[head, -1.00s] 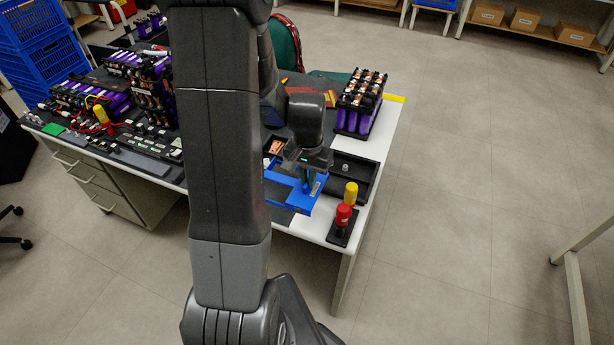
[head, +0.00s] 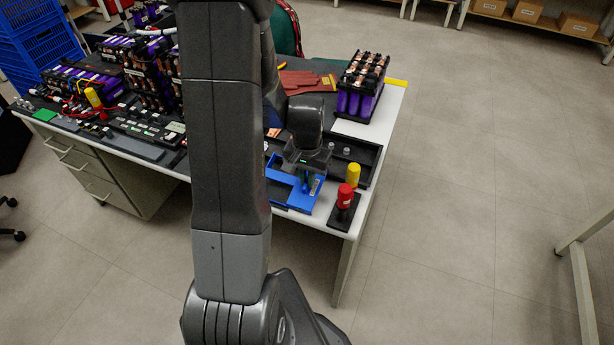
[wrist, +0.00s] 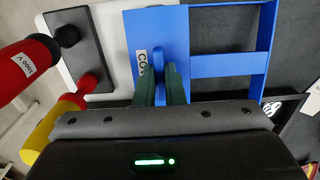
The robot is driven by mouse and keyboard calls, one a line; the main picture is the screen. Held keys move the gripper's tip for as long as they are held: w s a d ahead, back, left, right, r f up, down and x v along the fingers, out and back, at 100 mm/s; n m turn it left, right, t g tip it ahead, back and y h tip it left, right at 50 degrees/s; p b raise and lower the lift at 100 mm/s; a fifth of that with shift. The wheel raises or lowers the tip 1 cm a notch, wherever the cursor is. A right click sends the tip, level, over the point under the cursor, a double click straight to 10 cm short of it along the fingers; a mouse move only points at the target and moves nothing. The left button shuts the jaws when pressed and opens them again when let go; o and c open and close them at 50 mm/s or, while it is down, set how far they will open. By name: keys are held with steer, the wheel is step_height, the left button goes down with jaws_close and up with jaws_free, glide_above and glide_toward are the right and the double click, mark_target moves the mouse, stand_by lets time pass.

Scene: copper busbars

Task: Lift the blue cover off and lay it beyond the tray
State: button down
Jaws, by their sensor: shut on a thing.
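The blue cover (head: 275,190) is a flat blue piece with open windows, at the table's front edge in the head view. In the wrist view the cover (wrist: 229,65) shows a solid labelled plate on the left and a framed part on the right. My gripper (head: 308,178) is above the solid plate; its green fingers (wrist: 160,84) are shut on the cover's upright blue grip. Its height above the table is hard to tell. The black tray (head: 371,165) lies just behind and right of the cover. My arm hides part of the cover's left side.
A red-capped tool (head: 345,196) and a yellow-capped one (head: 353,175) stand close to the right of the cover. A purple battery block (head: 360,88) stands beyond the tray. More battery modules (head: 150,75) fill the left.

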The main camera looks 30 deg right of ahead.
steer(key=c, duration=1.4)
jaws_free()
steer(key=shift+w+f, duration=0.1)
steer(key=shift+c, duration=0.2)
steer(key=shift+r+p, duration=2.9)
steer(key=shift+r, duration=1.2)
